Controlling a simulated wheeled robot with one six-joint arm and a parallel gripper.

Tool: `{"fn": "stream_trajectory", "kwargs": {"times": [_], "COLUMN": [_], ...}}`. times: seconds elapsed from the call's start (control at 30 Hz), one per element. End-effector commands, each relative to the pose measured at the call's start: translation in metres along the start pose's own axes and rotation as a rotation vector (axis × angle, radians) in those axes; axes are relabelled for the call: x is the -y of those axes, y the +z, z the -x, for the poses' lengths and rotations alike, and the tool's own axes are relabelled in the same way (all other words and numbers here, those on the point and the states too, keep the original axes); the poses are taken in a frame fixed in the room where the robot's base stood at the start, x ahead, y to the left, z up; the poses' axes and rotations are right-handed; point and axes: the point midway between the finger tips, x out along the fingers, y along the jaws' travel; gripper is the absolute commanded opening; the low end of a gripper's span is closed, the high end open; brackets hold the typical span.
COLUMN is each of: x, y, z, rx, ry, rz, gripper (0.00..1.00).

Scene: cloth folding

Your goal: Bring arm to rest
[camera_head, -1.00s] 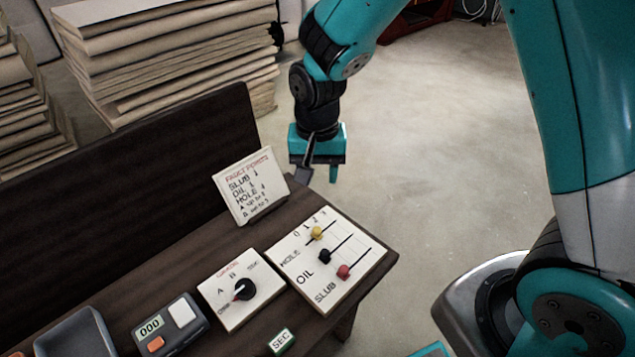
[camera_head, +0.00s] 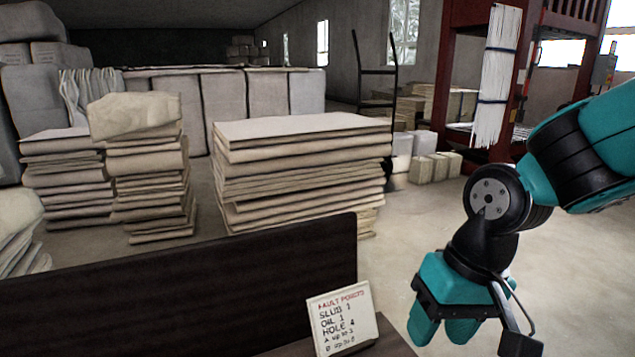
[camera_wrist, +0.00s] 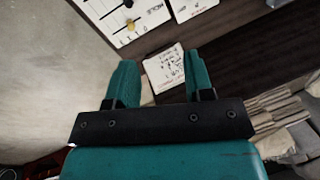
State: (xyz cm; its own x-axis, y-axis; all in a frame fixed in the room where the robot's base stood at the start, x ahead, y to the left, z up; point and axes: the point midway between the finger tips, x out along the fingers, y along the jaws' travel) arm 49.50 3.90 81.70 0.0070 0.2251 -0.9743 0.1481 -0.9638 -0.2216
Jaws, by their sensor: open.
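My gripper (camera_head: 443,328) hangs at the lower right of the head view, jaws pointing down, open with nothing between the fingers. It is right of the fault points card (camera_head: 342,322) and apart from it. In the wrist view my gripper's two teal fingers (camera_wrist: 158,72) are spread. The same card (camera_wrist: 168,68) shows beyond the gap between them. The slider board (camera_wrist: 120,18) with its yellow bead (camera_wrist: 130,25) is at the top of the wrist view; the rest of it is cut off.
The dark bench's back panel (camera_head: 180,290) crosses the lower left. Behind it stand cloth stacks (camera_head: 300,170) and wrapped bales (camera_head: 255,100). A red frame (camera_head: 470,60) and a hand truck (camera_head: 375,75) are at the back. Open floor (camera_head: 425,220) lies behind my arm.

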Motion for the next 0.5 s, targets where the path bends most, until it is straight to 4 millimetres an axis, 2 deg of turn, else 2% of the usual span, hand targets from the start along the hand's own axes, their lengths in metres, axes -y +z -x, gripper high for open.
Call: {"fn": "stream_trajectory", "kwargs": {"times": [0.1, 0.33, 0.4, 0.5], "x": [0.013, 0.032, 0.037, 0.042], "y": [0.035, 0.095, 0.092, 0.091], "z": [0.023, 0.046, 0.071, 0.093], "rx": [-0.018, -0.052, -0.046, -0.045], "ry": [-0.057, -0.132, -0.133, -0.132], "rz": [0.175, 0.475, 0.476, 0.473], "gripper": [0.48, 0.48, 0.48, 0.48]}}
